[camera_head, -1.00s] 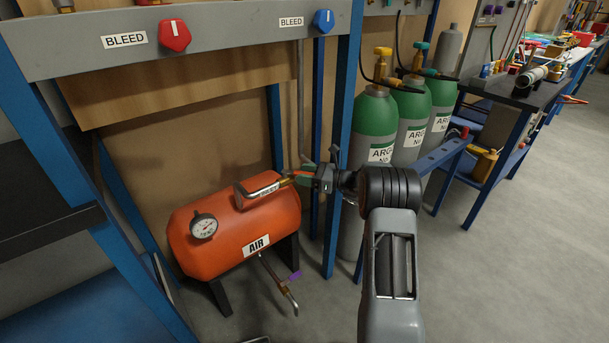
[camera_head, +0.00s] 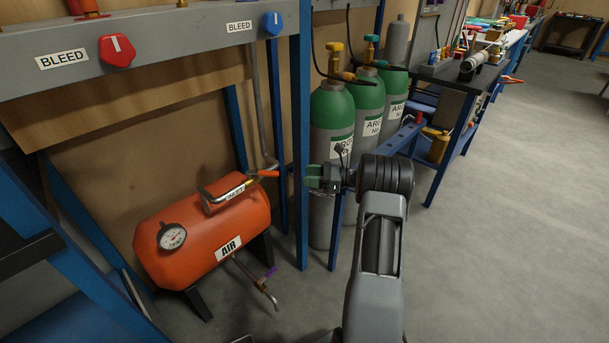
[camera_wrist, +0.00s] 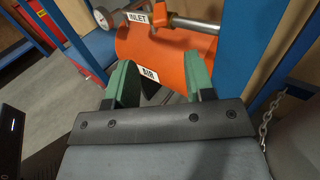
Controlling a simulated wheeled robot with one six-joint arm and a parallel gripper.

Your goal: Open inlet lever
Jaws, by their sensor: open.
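The inlet lever (camera_head: 268,173) is a small orange handle on the brass and grey pipe above the orange air tank (camera_head: 205,240). In the wrist view the orange lever (camera_wrist: 160,13) shows at the top edge, beside the white INLET label (camera_wrist: 138,17). My gripper (camera_head: 314,177) has green fingers and is to the right of the lever, apart from it. In the wrist view my gripper (camera_wrist: 160,70) is open, with nothing held between the fingers. The tank and its AIR label (camera_wrist: 149,75) show beyond the fingers.
A blue upright post (camera_head: 300,140) stands close to my gripper. Green argon cylinders (camera_head: 332,125) are behind it. A purple lever (camera_head: 270,271) is on the lower pipe. A chain (camera_wrist: 265,125) hangs at the right in the wrist view. Open floor (camera_head: 500,260) lies to the right.

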